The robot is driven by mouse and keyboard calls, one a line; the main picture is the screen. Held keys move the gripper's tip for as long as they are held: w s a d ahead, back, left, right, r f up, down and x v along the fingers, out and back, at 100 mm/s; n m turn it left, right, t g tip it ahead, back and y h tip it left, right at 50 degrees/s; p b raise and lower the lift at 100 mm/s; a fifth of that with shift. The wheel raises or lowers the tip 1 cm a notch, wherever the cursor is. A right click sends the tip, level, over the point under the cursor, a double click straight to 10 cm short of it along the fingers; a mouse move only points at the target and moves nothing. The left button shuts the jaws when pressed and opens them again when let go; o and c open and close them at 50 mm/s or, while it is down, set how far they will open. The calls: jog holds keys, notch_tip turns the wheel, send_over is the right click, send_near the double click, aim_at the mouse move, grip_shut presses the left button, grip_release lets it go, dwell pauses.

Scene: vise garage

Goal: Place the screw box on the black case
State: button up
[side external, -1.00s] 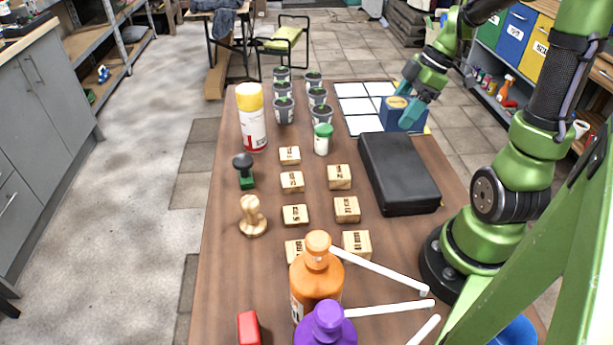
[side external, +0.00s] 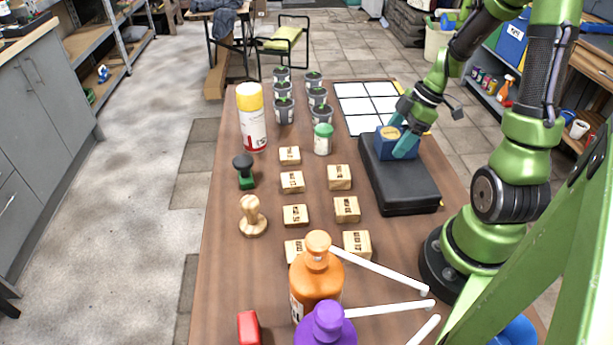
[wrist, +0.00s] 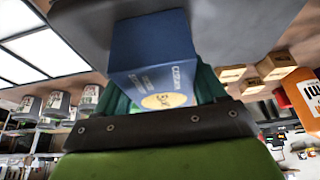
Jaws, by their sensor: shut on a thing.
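The screw box is a small blue box (side external: 385,146) with a round tan label on top. My gripper (side external: 404,142) is shut on it, with teal fingers on its sides. The black case (side external: 408,187) lies flat on the table, and the box is over its far end, touching or just above it; I cannot tell which. In the wrist view the blue box (wrist: 155,55) sits between my fingers, with the dark case (wrist: 85,25) behind it.
A white grid sheet (side external: 366,104) lies beyond the case. A green-capped jar (side external: 322,139), wooden blocks (side external: 346,209) and grey pots (side external: 284,110) stand to the left. Orange (side external: 317,275) and purple bottles (side external: 327,326) stand at the near end.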

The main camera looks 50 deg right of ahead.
jog(key=o, duration=1.3)
jog(key=v, duration=1.1)
jog(key=shift+a+r, duration=0.1)
jog(key=shift+r, duration=0.55)
jog(key=a+r+m+t, duration=0.1)
jog(key=a+r+m, duration=0.1)
jog(key=a+m, duration=0.2)
jog(key=a+r+m+t+h, duration=0.1)
jog(key=a+m, duration=0.3)
jog(key=a, duration=0.7)
jog(key=w+a+r+m+t, duration=0.1)
jog(key=a+r+m, duration=0.2)
jog(key=a+m, duration=0.2)
jog(key=shift+w+a+t, duration=0.15)
jog(key=shift+a+t, duration=0.25)
jog(key=shift+a, duration=1.25)
